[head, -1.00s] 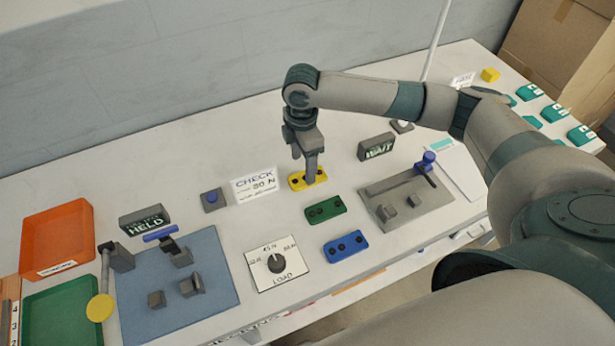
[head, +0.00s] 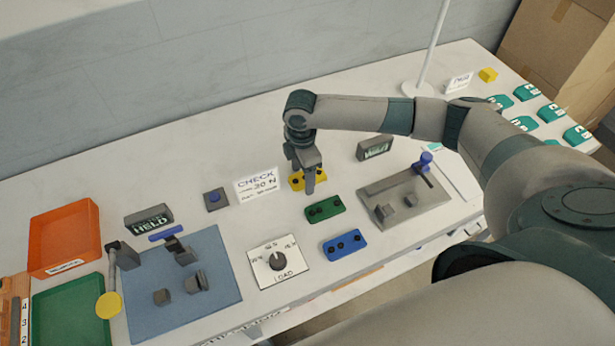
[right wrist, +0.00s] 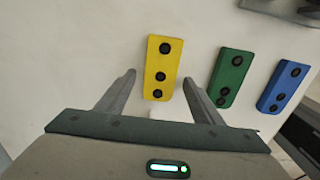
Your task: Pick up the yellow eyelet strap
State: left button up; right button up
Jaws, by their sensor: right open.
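The yellow eyelet strap (head: 298,181) lies flat on the white table, partly hidden behind my right gripper (head: 310,188) in the head view. In the right wrist view the yellow strap (right wrist: 161,66) shows whole, with three dark eyelets along it. My right gripper (right wrist: 159,77) is open and empty, pointing down. Its two fingers show on either side of the near end of the strap, with space on both sides. I cannot tell the exact height of the fingertips above the table. My left gripper is not in view.
A green strap (head: 326,208) and a blue strap (head: 345,245) lie nearby to the right. A grey fixture plate (head: 432,205) is beyond them. A load dial (head: 278,263), a blue mat (head: 205,308), an orange tray (head: 65,237) and a green tray (head: 70,318) are to the left.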

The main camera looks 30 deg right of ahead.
aim_at(303, 178)
jog(key=c, duration=1.1)
jog(key=shift+r, duration=0.15)
jog(key=shift+r+b, duration=0.45)
jog(key=shift+r, duration=0.1)
notch_tip(303, 178, up, 2)
jog(key=shift+r+b, duration=0.2)
jog(key=shift+b, duration=0.45)
jog(key=s+d+r+b, duration=0.1)
jog(key=s+d+r, duration=0.1)
jog(key=s, duration=0.1)
jog(key=s+d+r+b, duration=0.1)
jog(key=s+d+r, duration=0.2)
jog(key=s+d+r+b, duration=0.1)
jog(key=s+d+r, duration=0.1)
jog(key=s, duration=0.1)
jog(key=shift+d+r, duration=0.15)
jog(key=shift+d, duration=0.1)
